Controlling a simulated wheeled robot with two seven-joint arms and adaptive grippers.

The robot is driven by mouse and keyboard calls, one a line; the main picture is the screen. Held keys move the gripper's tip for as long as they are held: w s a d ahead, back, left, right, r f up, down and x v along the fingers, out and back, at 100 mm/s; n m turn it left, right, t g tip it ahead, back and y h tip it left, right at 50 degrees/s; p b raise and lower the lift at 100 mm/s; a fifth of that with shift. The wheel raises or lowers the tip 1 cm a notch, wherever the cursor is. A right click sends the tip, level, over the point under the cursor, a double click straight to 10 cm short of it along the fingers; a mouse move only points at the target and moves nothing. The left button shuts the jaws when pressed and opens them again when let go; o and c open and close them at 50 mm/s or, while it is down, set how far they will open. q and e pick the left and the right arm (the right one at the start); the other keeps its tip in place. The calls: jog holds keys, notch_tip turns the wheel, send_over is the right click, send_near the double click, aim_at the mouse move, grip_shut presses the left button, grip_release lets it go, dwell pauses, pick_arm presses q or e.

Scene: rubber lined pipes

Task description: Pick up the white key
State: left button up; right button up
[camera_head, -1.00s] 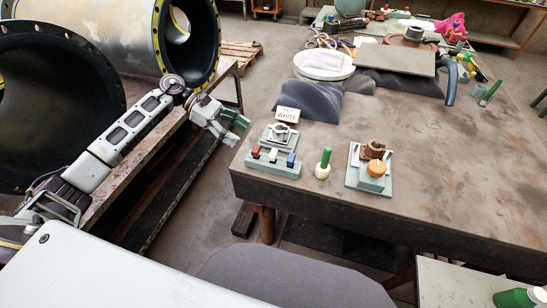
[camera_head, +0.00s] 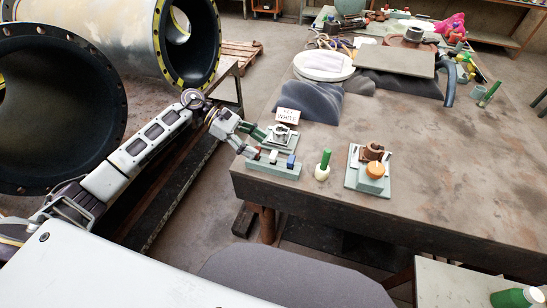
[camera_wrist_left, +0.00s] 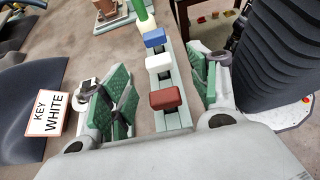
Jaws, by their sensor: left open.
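The white key (camera_head: 273,157) stands in a green rack (camera_head: 276,168) near the table's left corner, between a red key and a blue key (camera_head: 290,161). In the left wrist view the white key (camera_wrist_left: 158,63) is in the middle of the row, with the red key (camera_wrist_left: 165,99) nearer and the blue key (camera_wrist_left: 155,37) farther. My left gripper (camera_head: 258,143) is open and empty at the rack, partly hiding its red-key end. In the wrist view its green-padded fingers (camera_wrist_left: 165,85) lie either side of the row. My right gripper is out of view.
A card reading "KEY WHITE" (camera_head: 287,115) stands behind the rack. A green-handled peg (camera_head: 324,164) and a block with an orange knob (camera_head: 374,170) stand to the right.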

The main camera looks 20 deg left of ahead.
aim_at(272, 153)
pick_arm(q)
jog(key=shift+x, duration=0.85)
jog(key=shift+d+f, duration=0.1)
jog(key=shift+d, duration=0.15)
jog(key=shift+d+f+p, duration=0.25)
jog(key=shift+d+p, duration=0.1)
jog(key=shift+d, duration=0.05)
jog(key=shift+d+f, duration=0.15)
jog(key=shift+d, duration=0.15)
jog(key=shift+p+x, duration=0.55)
jog(key=shift+x, duration=0.7)
jog(key=shift+w+d+f, duration=0.15)
jog(key=shift+d+f, duration=0.15)
jog(key=shift+d, duration=0.05)
jog(key=shift+c, duration=1.3)
jog(key=c, duration=0.9)
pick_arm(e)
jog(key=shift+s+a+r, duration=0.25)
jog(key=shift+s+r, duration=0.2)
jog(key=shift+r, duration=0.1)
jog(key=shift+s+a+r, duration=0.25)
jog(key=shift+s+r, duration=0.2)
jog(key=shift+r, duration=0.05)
